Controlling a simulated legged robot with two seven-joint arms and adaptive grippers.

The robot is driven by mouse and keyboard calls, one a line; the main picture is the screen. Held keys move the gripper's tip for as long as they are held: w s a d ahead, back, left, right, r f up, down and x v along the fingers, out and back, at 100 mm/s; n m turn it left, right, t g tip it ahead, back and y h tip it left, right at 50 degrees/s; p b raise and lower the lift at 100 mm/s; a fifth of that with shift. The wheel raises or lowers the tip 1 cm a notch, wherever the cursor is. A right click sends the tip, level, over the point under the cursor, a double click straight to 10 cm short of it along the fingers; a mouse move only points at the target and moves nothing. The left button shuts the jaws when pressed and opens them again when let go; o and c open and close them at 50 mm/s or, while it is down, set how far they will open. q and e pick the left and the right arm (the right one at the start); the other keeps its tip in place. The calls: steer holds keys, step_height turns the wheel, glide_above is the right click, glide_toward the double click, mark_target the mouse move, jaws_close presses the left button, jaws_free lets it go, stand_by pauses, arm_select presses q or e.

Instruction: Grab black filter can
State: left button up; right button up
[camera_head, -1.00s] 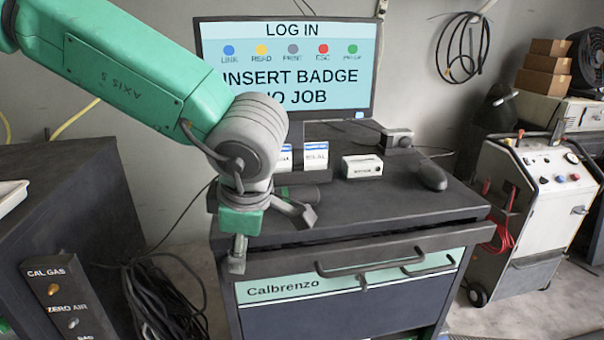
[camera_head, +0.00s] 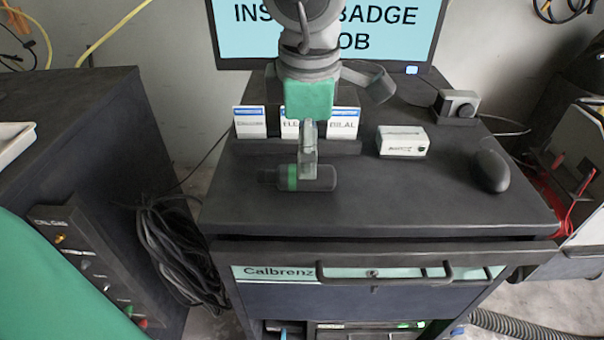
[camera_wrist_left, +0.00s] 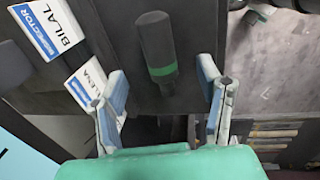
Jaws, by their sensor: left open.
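The black filter can (camera_head: 325,180), a dark cylinder with a green band, lies on its side on the cart's dark top, near the front left. In the left wrist view, the can (camera_wrist_left: 155,38) points toward the gap between my fingers, its green-banded end nearest. My left gripper (camera_head: 325,140) is over the can in the head view, and one finger hides part of it. In the left wrist view, my left gripper (camera_wrist_left: 163,78) is open, with a finger on each side of the can's near end and visible gaps. My right gripper is in neither view.
Name badges (camera_head: 250,122) stand in a holder just behind the can. A white box (camera_head: 402,141), a dark mouse (camera_head: 490,171) and a small grey device (camera_head: 456,104) are to the right. A monitor (camera_head: 395,40) stands behind. The cart top's front is clear.

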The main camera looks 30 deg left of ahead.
mark_target(297, 177)
arm_select(q)
steer(key=shift+w+d+f, duration=0.15)
steer(key=shift+w+f, duration=0.15)
steer(key=shift+f, duration=0.2)
steer(key=shift+w+d+f, duration=0.1)
steer(key=shift+w+f, duration=0.15)
steer(key=shift+f, duration=0.2)
steer(key=f, duration=0.2)
steer(key=a+f, duration=0.1)
steer(key=f, duration=0.1)
steer(key=shift+f, duration=0.35)
steer(key=shift+w+a+f, duration=0.15)
steer(key=shift+w+f, duration=0.1)
steer(key=shift+s+d+r, duration=0.15)
steer(key=shift+s+d, duration=0.05)
steer(key=shift+d, duration=0.1)
steer(key=c, duration=1.2)
steer(key=shift+d, duration=0.1)
steer(key=shift+c, duration=0.7)
